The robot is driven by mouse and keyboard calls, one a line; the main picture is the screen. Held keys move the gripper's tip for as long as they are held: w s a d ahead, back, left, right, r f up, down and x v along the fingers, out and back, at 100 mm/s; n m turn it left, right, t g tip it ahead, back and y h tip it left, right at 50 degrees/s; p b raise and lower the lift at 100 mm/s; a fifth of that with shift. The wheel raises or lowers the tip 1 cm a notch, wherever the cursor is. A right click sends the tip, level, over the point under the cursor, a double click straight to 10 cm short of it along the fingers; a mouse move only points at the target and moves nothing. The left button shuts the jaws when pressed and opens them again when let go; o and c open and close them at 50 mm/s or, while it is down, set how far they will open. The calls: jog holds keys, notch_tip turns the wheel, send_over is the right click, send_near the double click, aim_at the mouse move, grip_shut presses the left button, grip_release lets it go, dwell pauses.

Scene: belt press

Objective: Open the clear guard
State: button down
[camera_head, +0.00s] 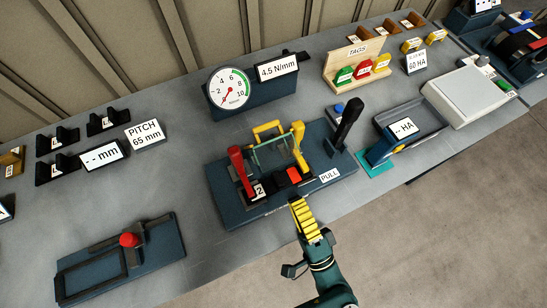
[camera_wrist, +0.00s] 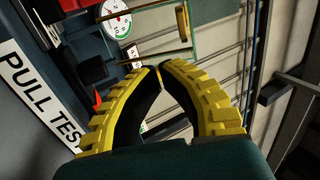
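The clear guard (camera_head: 272,154) is a see-through panel with green edges, standing on the dark blue belt press (camera_head: 228,205) in the head view. A yellow bar handle (camera_head: 267,127) rises behind it and a yellow post (camera_head: 298,133) stands at its right. In the wrist view, part of the clear panel (camera_wrist: 205,30) shows beyond my fingers. My gripper (camera_head: 297,203) is in front of the press, apart from the guard. Its yellow fingers (camera_wrist: 160,68) bow outward and their tips come together. A thin yellow sliver shows at the tips; I see nothing clearly held.
A red lever (camera_head: 240,168) stands left of the guard and a black lever (camera_head: 346,122) stands right. A gauge (camera_head: 230,88) stands behind. The bench front edge and open floor lie at right.

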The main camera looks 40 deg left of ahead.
aim_at(273, 148)
jog(key=shift+y, duration=0.4)
jog(key=p+x, duration=0.1)
jog(key=x, duration=1.2)
jog(key=shift+a+r, duration=0.15)
jog(key=shift+r, duration=0.05)
jog(key=shift+r+p, duration=0.15)
jog(key=shift+p, duration=0.3)
